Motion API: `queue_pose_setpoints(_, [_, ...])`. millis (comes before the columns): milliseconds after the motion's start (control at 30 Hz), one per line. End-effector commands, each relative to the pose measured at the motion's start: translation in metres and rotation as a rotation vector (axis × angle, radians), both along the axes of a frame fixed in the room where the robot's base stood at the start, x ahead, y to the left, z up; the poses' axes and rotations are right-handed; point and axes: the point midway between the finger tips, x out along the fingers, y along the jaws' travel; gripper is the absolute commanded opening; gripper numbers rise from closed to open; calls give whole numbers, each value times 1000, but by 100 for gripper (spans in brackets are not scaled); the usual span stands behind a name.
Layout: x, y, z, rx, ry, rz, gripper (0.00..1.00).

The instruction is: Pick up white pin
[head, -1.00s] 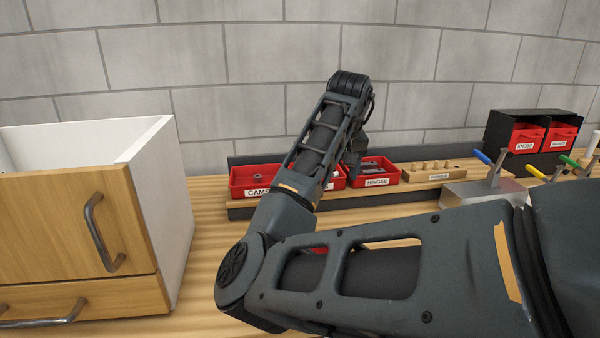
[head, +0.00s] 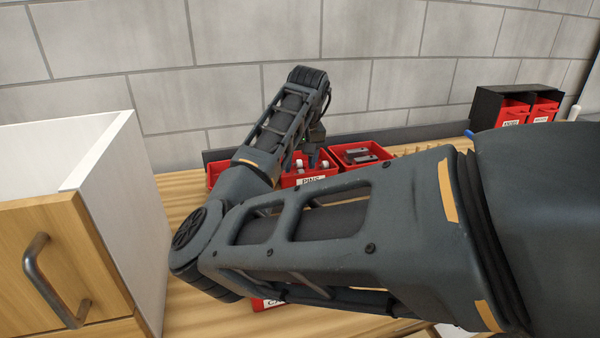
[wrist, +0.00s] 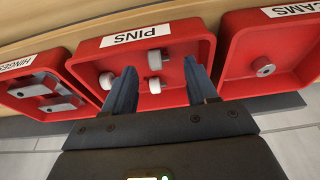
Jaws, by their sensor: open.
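Several white pins lie in the red bin labelled PINS (wrist: 182,25) in the wrist view. I cannot tell how far the fingertips are above the bin floor. In the head view the PINS bin (head: 318,181) is partly hidden by my arm, and the pins show small beside my gripper.
A red HINGES bin (wrist: 20,66) with grey hinges stands left of the PINS bin in the wrist view, and a CAMS bin (wrist: 228,70) with a grey cam stands right. In the head view, a wooden-front cabinet (head: 45,222) stands at left and a black rack (head: 486,108) at back right.

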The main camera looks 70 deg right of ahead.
Motion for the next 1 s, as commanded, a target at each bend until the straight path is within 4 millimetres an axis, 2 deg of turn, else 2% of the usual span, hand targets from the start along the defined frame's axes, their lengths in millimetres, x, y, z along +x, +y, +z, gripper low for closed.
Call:
queue_pose_setpoints(200, [4, -4, -19, 0, 0, 1, 57])
queue_pose_setpoints(433, [4, -4, -20, -1, 0, 1, 57])
queue_pose_setpoints(1000, [4, -4, -20, 0, 0, 0, 3])
